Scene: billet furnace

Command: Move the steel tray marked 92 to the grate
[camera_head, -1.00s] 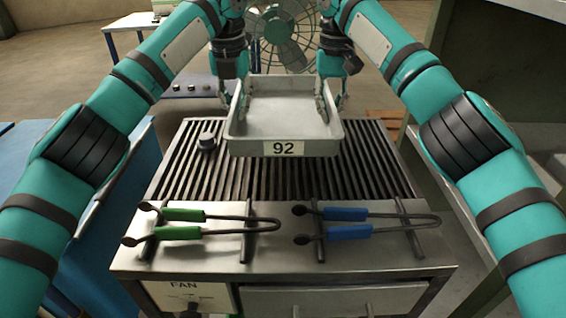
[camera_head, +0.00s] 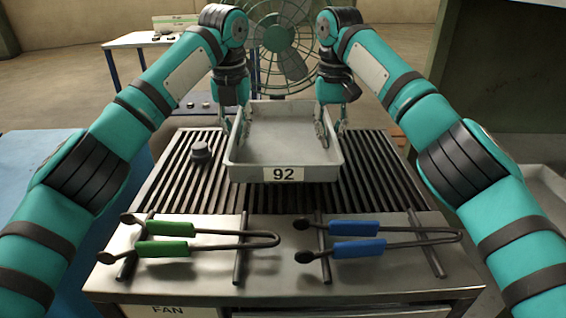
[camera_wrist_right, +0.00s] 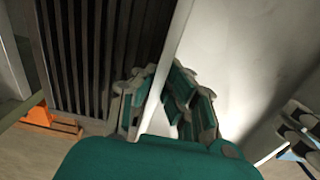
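The grey steel tray marked 92 (camera_head: 284,174) is level over the black slatted grate (camera_head: 200,185), toward its back half. I cannot tell if its underside touches the slats. My left gripper (camera_head: 236,132) has its fingers on the tray's left wall. My right gripper (camera_head: 332,128) has its fingers on the right wall. In the right wrist view, the fingers of my right gripper (camera_wrist_right: 165,105) sit on both sides of the tray's thin rim (camera_wrist_right: 172,60) and close on it. The left fingertips are small in the head view, but appear closed on the wall.
Green-handled tongs (camera_head: 165,249) and blue-handled tongs (camera_head: 357,249) lie on rests along the front. A fan (camera_head: 285,45) stands behind. The front and right slats are bare.

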